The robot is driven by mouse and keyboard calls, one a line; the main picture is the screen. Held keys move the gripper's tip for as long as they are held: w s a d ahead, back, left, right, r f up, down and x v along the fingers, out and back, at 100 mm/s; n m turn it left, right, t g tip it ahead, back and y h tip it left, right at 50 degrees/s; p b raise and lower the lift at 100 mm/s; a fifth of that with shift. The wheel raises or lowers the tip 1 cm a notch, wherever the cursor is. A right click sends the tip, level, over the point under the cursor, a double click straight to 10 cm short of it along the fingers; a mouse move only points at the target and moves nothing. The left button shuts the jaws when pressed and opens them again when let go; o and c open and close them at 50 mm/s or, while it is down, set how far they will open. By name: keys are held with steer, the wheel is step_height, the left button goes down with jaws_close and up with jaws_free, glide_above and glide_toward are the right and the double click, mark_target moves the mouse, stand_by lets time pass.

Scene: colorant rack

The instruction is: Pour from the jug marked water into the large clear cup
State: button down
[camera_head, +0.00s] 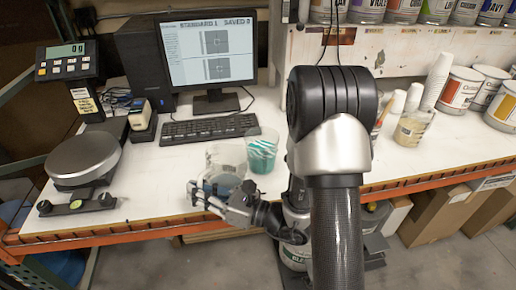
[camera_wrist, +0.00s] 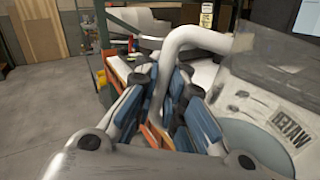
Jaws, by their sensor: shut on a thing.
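The clear jug (camera_head: 224,160) is at the table's front edge, left of my arm. In the wrist view the jug (camera_wrist: 262,85) fills the right side, with a label that seems to read WATER, upside down in that picture. My gripper (camera_head: 208,195) is shut on its pale curved handle (camera_wrist: 185,38), which passes between the blue-padded fingers (camera_wrist: 168,98). A clear cup (camera_head: 262,152) with teal in its lower part stands just right of and behind the jug. Whether the jug touches the table is unclear.
A scale (camera_head: 84,158) stands at the left, its display (camera_head: 68,60) reading 0 g. A keyboard (camera_head: 210,127) and monitor (camera_head: 207,50) are behind the jug. Paint cans (camera_head: 460,90), white cups and a cup of amber liquid (camera_head: 412,128) stand at the right.

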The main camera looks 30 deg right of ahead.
steer(key=shift+s+a+f+n+b, duration=0.1)
steer(key=shift+a+f+n+b, duration=0.1)
steer(key=shift+f+n+b, duration=0.4)
steer(key=r+p, duration=0.1)
steer(key=n+p, duration=0.1)
steer(key=p, duration=0.1)
steer(key=r+p, duration=0.1)
steer(key=shift+s+a+r+n+g+p, duration=0.2)
steer(key=shift+a+r+n+g+p, duration=0.1)
steer(key=shift+r+g, duration=0.1)
steer(key=shift+f, duration=0.15)
stand_by(0.4)
